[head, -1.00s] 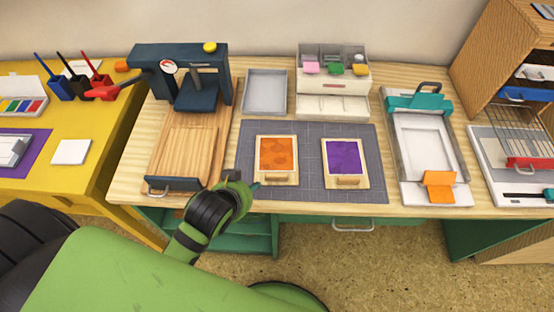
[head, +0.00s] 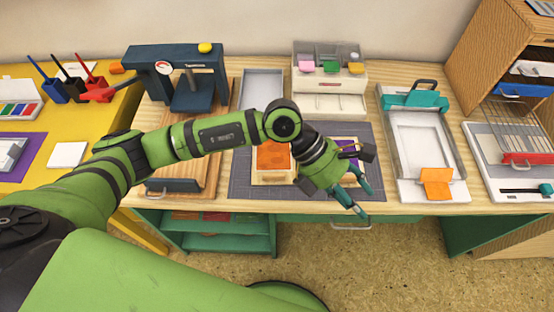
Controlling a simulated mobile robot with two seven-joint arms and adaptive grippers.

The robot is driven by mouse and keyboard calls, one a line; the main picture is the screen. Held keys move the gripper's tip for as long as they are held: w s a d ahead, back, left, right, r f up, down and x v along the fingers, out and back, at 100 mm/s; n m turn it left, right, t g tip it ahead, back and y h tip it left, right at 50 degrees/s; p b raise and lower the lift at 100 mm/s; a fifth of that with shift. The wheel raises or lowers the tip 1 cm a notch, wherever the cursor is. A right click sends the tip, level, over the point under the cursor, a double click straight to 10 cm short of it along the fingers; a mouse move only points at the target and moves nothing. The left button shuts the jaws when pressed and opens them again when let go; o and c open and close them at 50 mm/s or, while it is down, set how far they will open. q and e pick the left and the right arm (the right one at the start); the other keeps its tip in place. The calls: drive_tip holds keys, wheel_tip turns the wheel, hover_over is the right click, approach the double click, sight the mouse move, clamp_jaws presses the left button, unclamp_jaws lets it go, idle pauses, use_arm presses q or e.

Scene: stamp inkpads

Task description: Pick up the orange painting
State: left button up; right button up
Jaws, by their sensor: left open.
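The orange painting (head: 272,157) is a small orange panel in a pale wooden frame. It lies on the grey gridded mat (head: 240,178), and my left arm's wrist covers part of its top and right side. My left gripper (head: 366,200) is open and empty, to the right of the orange painting and near the mat's front edge. It hangs over the purple painting (head: 347,143), most of which is hidden behind it. My right gripper is not in view.
A dark press (head: 185,65) with a wooden board stands at left. A grey tray (head: 262,88) and a white drawer unit (head: 330,78) are behind the mat. A teal-clamped frame (head: 418,145) stands to the right, beside a wooden shelf (head: 500,50).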

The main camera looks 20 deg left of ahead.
use_arm(q)
drive_tip(key=w+a+f+m+y, duration=0.1)
drive_tip(key=w+a+f+y, duration=0.25)
drive_tip(key=a, duration=0.35)
drive_tip(key=t+y, duration=0.2)
drive_tip(key=y, duration=0.4)
hover_over(274, 170)
drive_tip(key=s+d, duration=0.1)
drive_tip(key=s, duration=0.1)
wheel_tip(274, 170, down, 2)
drive_tip(key=shift+d+f, duration=0.1)
drive_tip(key=shift+d, duration=0.05)
drive_tip(key=f+p, duration=0.1)
drive_tip(key=f, duration=0.1)
drive_tip(key=f+p, duration=0.1)
drive_tip(key=f, duration=0.3)
drive_tip(key=shift+s+a+p, duration=0.1)
drive_tip(key=shift+a+p, duration=0.3)
drive_tip(key=shift+f, duration=0.3)
clamp_jaws()
